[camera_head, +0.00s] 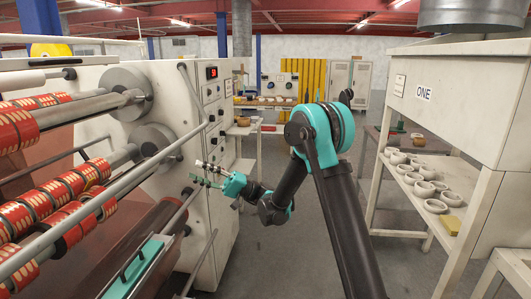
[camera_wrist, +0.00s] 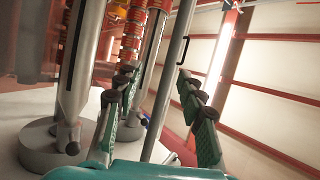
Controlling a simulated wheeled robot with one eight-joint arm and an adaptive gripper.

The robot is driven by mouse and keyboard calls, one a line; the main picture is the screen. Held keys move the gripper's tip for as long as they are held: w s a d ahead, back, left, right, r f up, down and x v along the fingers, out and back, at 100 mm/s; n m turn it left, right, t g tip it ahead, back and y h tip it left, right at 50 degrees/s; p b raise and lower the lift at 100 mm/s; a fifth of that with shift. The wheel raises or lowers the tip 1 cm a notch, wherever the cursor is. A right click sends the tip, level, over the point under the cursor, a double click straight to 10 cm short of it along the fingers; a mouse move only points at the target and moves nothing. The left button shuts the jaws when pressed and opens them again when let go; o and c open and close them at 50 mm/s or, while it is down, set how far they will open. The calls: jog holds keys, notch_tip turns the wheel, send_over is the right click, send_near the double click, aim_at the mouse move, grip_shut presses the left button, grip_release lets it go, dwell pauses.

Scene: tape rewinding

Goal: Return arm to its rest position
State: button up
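My arm reaches forward from the bottom of the head view and bends left at a teal elbow. My gripper (camera_head: 203,174) is in front of the white tape rewinding machine (camera_head: 216,160), near its control panel and its grey bars. In the wrist view my gripper (camera_wrist: 156,78) has its two green-padded fingers spread apart, with nothing held between them. A grey bar (camera_wrist: 175,75) shows beyond the fingers; I cannot tell how far away it is.
Red and cream tape rolls (camera_head: 70,188) sit on the machine's rollers at left. A shelf (camera_head: 413,194) with several pale rings stands at right, under a white box marked ONE (camera_head: 424,94). A bench (camera_head: 262,102) stands at the back. Grey floor (camera_head: 285,250) is open around my arm.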

jog(key=s+d+f+m+t+h, duration=0.3)
jog(key=d+f+t+h, duration=0.3)
jog(key=d, duration=0.3)
jog(key=s+d+f+m+t+h, duration=0.2)
jog(key=s+d+f+t+h, duration=0.25)
jog(key=d+f, duration=0.45)
jog(key=s+d+f+m+t+h, duration=0.1)
jog(key=s+d+f+h, duration=0.2)
jog(key=d, duration=0.6)
jog(key=s+d+f+h, duration=0.3)
jog(key=d+f+h, duration=0.1)
jog(key=d, duration=0.5)
jog(key=s+d+f+m+t+h, duration=0.1)
jog(key=s+d+f+h, duration=0.2)
jog(key=d, duration=0.6)
jog(key=shift+s+d+f+m+t+h, duration=0.15)
jog(key=shift+s+d+m+t+h, duration=0.2)
jog(key=shift+h, duration=0.5)
jog(key=shift+w, duration=0.15)
